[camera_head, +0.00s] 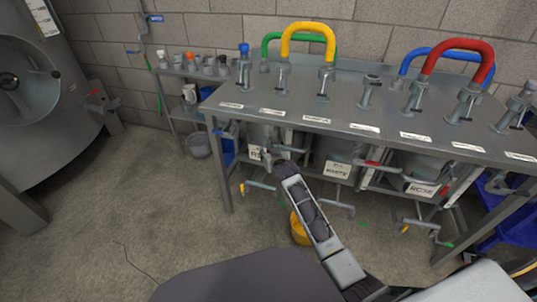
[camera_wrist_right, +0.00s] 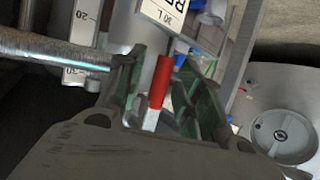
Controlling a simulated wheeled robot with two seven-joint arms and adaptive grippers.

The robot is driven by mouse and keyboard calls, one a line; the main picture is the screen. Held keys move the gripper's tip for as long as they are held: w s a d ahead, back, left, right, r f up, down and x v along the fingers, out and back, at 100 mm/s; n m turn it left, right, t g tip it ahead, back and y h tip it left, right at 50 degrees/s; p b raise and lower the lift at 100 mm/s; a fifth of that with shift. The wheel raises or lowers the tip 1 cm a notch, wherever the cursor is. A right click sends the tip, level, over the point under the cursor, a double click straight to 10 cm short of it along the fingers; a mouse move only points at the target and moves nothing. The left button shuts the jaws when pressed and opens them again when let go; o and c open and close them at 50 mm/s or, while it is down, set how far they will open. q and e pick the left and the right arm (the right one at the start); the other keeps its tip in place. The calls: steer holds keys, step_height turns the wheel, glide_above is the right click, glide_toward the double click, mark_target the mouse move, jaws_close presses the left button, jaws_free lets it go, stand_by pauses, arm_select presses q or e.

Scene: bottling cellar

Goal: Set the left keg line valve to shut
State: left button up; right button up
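The left keg (camera_head: 262,134) stands under the steel table, with a white label partly hidden by my right gripper (camera_head: 277,156). In the right wrist view, a red-sleeved valve lever (camera_wrist_right: 158,85) lies between the two greenish fingers of my right gripper (camera_wrist_right: 160,98). The fingers are apart, with a gap visible at the lever's left side; whether the right finger touches it I cannot tell. A metal pipe (camera_wrist_right: 50,48) comes in from the left. The valve body is mostly hidden in the head view. My left gripper is out of view.
The steel table (camera_head: 370,112) carries pipe stubs and coloured hose bends. A white-wine keg (camera_head: 335,150) and a rosé keg (camera_head: 415,165) stand further right, with more red-handled valves.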

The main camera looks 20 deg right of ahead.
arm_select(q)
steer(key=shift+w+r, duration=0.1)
arm_select(e)
steer(key=shift+c, duration=0.5)
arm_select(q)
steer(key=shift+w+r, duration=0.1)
arm_select(e)
jaws_close()
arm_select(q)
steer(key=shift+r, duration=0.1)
